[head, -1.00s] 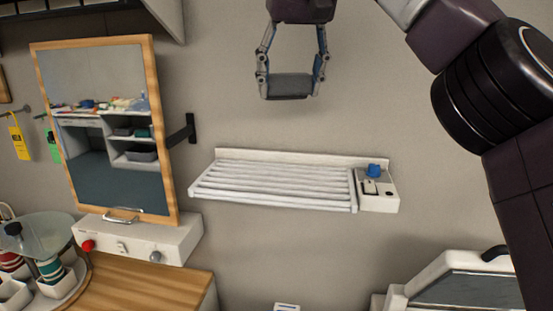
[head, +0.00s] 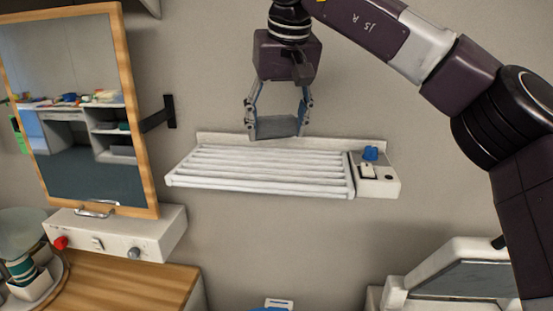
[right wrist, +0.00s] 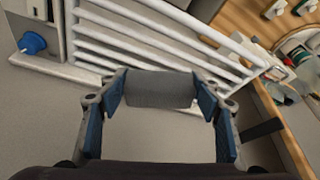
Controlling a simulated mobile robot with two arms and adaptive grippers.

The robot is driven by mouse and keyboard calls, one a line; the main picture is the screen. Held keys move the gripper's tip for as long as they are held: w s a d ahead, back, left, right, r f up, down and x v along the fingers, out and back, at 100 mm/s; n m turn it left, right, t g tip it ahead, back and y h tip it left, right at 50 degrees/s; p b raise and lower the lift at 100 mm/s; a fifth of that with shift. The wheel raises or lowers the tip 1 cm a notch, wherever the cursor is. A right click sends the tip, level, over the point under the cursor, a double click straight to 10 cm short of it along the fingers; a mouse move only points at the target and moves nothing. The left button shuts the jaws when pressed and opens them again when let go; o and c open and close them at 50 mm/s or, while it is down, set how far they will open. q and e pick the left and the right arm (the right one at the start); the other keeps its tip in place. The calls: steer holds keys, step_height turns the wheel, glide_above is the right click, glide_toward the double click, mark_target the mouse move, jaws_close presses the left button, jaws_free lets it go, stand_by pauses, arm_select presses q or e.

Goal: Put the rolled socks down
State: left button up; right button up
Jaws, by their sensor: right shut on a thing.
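My right gripper (head: 278,122) is shut on the rolled socks (head: 278,128), a small dark grey roll held crosswise between its fingertips. In the head view they appear at the back edge of the white slatted wall rack (head: 262,181). I cannot tell whether the roll touches the rack. In the right wrist view the socks (right wrist: 160,90) sit between the two fingers, with the rack's white bars (right wrist: 165,40) beyond them. My left gripper is not in view.
A control box (head: 378,183) with a blue knob (head: 370,153) joins the rack's right end. A wood-framed mirror (head: 85,110) on a bracket stands left, above a white panel (head: 120,235) with knobs. The rack's bars are bare. A white appliance (head: 455,275) is lower right.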

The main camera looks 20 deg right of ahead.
mark_target(275, 169)
steer(key=shift+s+f, duration=0.25)
steer(key=shift+f, duration=0.6)
steer(key=f, duration=0.4)
steer(key=shift+w, duration=0.2)
steer(key=shift+s+f, duration=0.1)
steer(key=shift+a+f, duration=0.1)
steer(key=shift+f, duration=0.05)
steer(key=o, duration=1)
